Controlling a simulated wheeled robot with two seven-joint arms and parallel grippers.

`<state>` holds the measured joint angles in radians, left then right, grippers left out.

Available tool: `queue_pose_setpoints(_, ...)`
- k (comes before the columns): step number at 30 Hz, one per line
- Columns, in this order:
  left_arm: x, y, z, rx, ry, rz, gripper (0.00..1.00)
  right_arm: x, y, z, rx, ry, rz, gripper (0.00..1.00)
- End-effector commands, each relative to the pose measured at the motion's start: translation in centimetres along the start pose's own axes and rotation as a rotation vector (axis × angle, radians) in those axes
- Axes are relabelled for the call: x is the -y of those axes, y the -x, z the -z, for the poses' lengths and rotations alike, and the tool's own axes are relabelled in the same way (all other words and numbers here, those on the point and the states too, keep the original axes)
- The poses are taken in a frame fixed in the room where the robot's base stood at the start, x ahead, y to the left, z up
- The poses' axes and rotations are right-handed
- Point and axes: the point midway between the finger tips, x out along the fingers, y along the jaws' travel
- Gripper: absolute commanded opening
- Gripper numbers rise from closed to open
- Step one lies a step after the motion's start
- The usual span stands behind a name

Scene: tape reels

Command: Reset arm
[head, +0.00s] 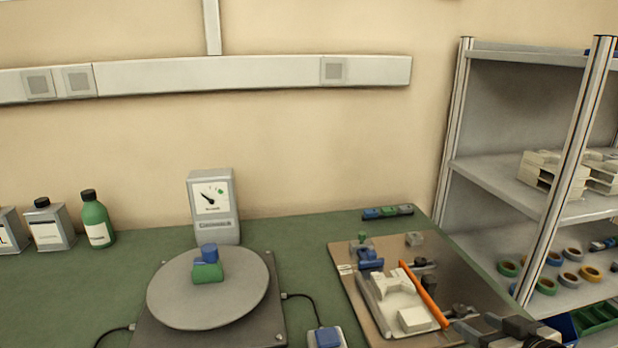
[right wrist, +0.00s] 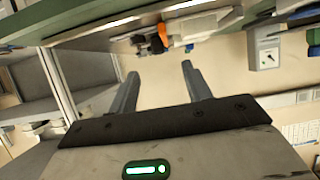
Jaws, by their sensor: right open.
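My right gripper (head: 505,330) shows at the lower right edge of the head view, beside the right end of the brown board. In the right wrist view my right gripper (right wrist: 160,70) has its two fingers apart with nothing between them. The view there is tilted, with the bench edge across the top. My left gripper is not in view. Tape reels (head: 547,286) in several colours lie on the lower shelf at the right.
The green bench (head: 110,270) holds a round grey turntable (head: 180,300), a dial meter (head: 212,205), a green bottle (head: 95,220) and a brown board (head: 350,285) with white parts and an orange bar (head: 424,294). A metal shelf rack (head: 500,180) stands at the right.

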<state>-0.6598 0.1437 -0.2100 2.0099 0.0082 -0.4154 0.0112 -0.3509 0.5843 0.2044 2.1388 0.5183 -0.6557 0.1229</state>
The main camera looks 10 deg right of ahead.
Motion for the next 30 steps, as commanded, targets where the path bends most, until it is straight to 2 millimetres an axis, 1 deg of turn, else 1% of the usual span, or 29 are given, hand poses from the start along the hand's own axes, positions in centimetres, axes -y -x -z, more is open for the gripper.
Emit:
queue_pose_setpoints(1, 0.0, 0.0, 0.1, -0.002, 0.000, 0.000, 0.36, 1.2, -0.2, -2.5, 0.032, -0.007, 0.008, 0.49)
queue_pose_setpoints(2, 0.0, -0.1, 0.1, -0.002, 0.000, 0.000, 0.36, 2.1, -0.3, -4.1, 0.050, -0.007, 0.013, 0.49)
queue_pose_setpoints(3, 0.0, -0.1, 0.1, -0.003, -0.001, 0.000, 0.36, 3.4, -0.3, -6.3, 0.074, -0.006, 0.021, 0.49)
queue_pose_setpoints(5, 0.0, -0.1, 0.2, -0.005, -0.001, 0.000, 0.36, 5.8, -0.1, -9.7, 0.111, 0.000, 0.036, 0.49)
queue_pose_setpoints(6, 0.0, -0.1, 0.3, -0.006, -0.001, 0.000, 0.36, 7.6, 0.2, -11.8, 0.134, 0.005, 0.048, 0.49)
queue_pose_setpoints(8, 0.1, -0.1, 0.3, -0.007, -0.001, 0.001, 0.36, 10.3, 0.8, -14.7, 0.164, 0.014, 0.069, 0.49)
queue_pose_setpoints(9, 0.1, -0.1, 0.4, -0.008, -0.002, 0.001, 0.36, 12.1, 1.3, -16.3, 0.180, 0.020, 0.084, 0.49)
queue_pose_setpoints(12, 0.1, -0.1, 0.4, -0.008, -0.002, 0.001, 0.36, 16.1, 2.5, -19.2, 0.208, 0.033, 0.118, 0.49)
queue_pose_setpoints(15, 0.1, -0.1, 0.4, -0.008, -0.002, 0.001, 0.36, 18.9, 3.5, -20.8, 0.221, 0.045, 0.144, 0.49)
queue_pose_setpoints(18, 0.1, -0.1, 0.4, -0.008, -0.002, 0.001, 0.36, 20.2, 4.0, -21.4, 0.226, 0.051, 0.156, 0.49)
queue_pose_setpoints(21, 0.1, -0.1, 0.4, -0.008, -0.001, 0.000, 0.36, 20.5, 4.1, -21.5, 0.226, 0.054, 0.159, 0.49)
queue_pose_setpoints(30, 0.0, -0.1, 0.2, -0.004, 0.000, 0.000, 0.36, 20.4, 4.0, -21.5, 0.226, 0.054, 0.159, 0.49)
